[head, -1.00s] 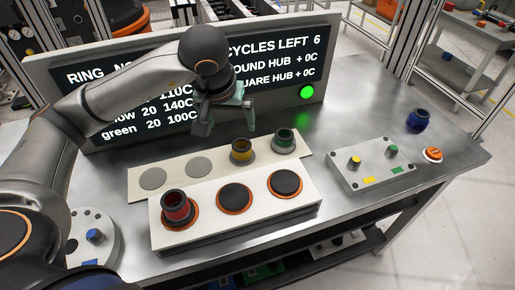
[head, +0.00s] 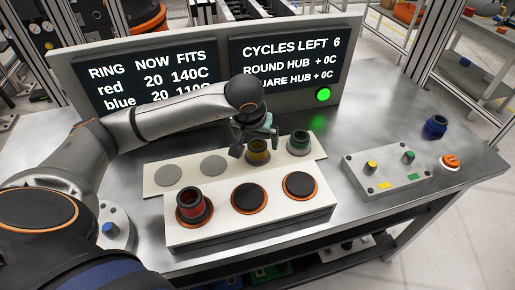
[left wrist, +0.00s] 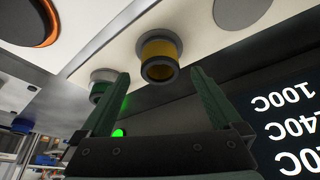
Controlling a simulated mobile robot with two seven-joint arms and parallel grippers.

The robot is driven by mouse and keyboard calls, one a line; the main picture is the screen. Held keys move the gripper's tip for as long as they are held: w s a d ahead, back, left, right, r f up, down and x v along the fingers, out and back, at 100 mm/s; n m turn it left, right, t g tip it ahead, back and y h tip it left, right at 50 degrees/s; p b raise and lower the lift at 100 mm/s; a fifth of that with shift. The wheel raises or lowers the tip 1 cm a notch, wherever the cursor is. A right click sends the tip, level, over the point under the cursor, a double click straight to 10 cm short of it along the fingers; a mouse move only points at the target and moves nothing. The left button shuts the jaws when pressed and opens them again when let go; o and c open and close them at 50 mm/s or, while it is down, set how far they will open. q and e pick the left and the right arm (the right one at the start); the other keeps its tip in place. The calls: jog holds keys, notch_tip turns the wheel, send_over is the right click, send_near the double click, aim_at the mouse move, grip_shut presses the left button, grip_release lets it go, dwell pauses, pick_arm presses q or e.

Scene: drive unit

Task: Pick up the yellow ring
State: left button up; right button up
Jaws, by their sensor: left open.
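The yellow ring (head: 258,152) stands on the cream strip at the back of the table, on a grey disc. In the left wrist view the yellow ring (left wrist: 160,54) shows just beyond and between the fingertips. My left gripper (head: 254,146) is open and empty, right at the ring in the head view; its fingers also show in the left wrist view (left wrist: 160,80). I cannot tell whether the fingers touch the ring. In the head view the gripper hides part of the ring's upper side. My right gripper is in neither view.
A green ring (head: 299,143) stands close to the right on the same strip (head: 187,174). A red ring (head: 193,207) sits on the front block (head: 222,231), beside two dark pads. A display panel (head: 160,75) rises behind. A control box (head: 385,174) and blue ring (head: 435,127) lie to the right.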

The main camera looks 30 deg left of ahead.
aim_at(257, 144)
pick_arm(q)
jog(key=shift+x, duration=1.6)
grip_shut()
